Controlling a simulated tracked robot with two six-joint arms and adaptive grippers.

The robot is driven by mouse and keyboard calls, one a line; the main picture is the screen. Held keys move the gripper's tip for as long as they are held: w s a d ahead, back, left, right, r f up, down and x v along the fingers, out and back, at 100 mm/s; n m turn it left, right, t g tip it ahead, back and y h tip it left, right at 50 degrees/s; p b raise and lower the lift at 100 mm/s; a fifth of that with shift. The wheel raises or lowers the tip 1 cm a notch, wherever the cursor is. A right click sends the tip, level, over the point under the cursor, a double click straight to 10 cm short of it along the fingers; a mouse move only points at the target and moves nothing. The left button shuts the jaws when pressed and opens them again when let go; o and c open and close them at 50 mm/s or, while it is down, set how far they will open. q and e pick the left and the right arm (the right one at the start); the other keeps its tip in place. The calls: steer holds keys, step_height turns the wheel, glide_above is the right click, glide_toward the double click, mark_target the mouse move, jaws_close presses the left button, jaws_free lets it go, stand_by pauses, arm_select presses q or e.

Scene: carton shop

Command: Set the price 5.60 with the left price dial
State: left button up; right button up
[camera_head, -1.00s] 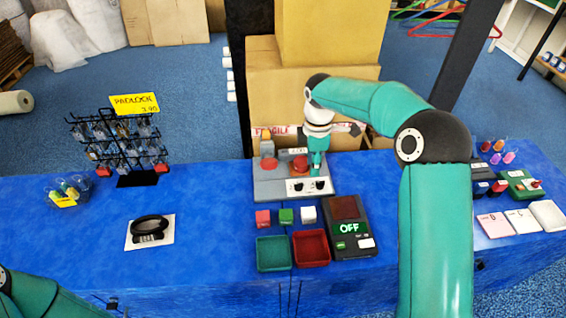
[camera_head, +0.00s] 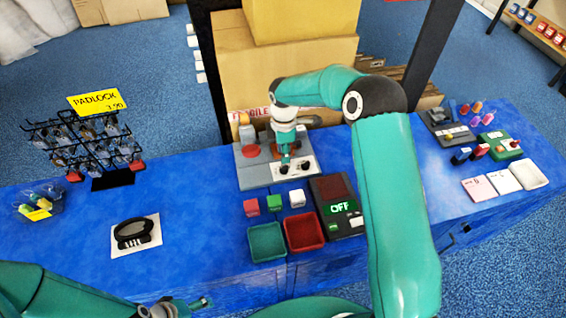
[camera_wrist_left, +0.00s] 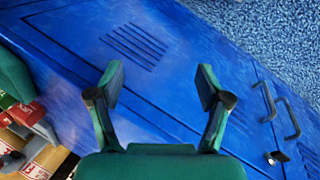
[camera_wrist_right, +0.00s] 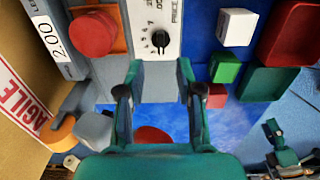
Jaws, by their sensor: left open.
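The grey price machine (camera_head: 247,176) stands at the back middle of the blue counter. Its white panel has two black dials, the left price dial (camera_head: 284,169) and another dial (camera_head: 306,165). In the right wrist view the left dial (camera_wrist_right: 160,39) lies just beyond my fingertips, ringed by small digits; its setting is too small to read surely. My right gripper (camera_head: 285,160) is above the machine, close to the left dial. In its wrist view the fingers (camera_wrist_right: 160,80) stand apart with nothing visible between them. My left gripper (camera_wrist_left: 160,90) is open and empty over the counter's front.
A red knob (camera_wrist_right: 92,34) and a 2.00 label are on the machine beside my right gripper. Small cubes, a green tray (camera_head: 267,257), a red tray (camera_head: 320,246) and a display unit reading OFF (camera_head: 341,207) stand in front. Cartons (camera_head: 240,75) stand behind.

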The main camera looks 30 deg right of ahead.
mark_target(283, 167)
step_height(283, 167, down, 7)
steer(key=shift+r+p, duration=0.15)
steer(key=shift+p, duration=0.4)
jaws_close()
steer(key=shift+s+a, duration=0.1)
steer(key=shift+a, duration=0.05)
